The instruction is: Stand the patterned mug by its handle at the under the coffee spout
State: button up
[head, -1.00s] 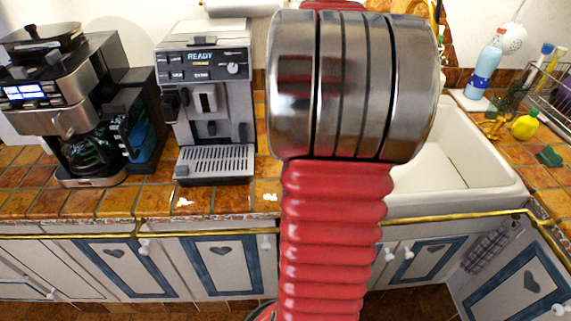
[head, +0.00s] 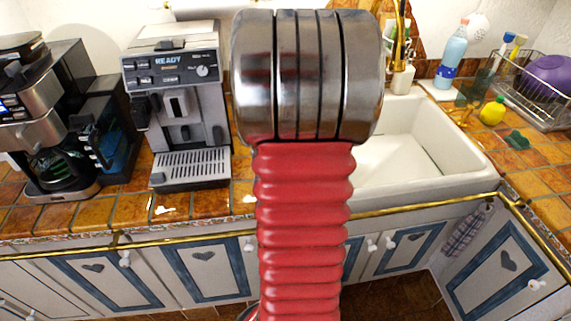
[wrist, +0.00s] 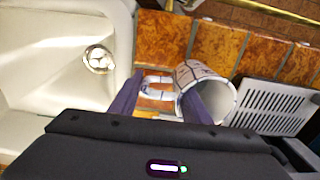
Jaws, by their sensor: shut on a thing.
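The patterned mug (wrist: 199,73) is white with dark lines and shows in the wrist view, its open mouth facing the camera. Its handle (wrist: 155,80) points left. My gripper (wrist: 162,80) is shut on the mug, with one purple finger left of the handle and the other at the mug's mouth; the exact contact is hard to see. In the head view my arm hides the gripper and mug. The coffee machine (head: 207,70) stands left of my arm, with its spout (head: 179,105) above a slotted drip tray (head: 190,169). The tray (wrist: 270,108) is right of the mug in the wrist view.
Another coffee maker (head: 45,130) with a glass jug stands left of the machine. A white sink (head: 420,150) lies to the right, with a blue bottle (head: 452,55), a yellow lemon-shaped bottle (head: 492,111) and a dish rack (head: 540,90) beyond. Tiled counter in front of the machine is clear.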

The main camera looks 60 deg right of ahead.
jog(key=shift+f, duration=1.85)
jog(key=o, duration=1.2)
jog(key=shift+f, duration=0.1)
notch_tip(320, 180, up, 12)
jog(key=shift+s+r, duration=0.1)
jog(key=shift+r, duration=0.05)
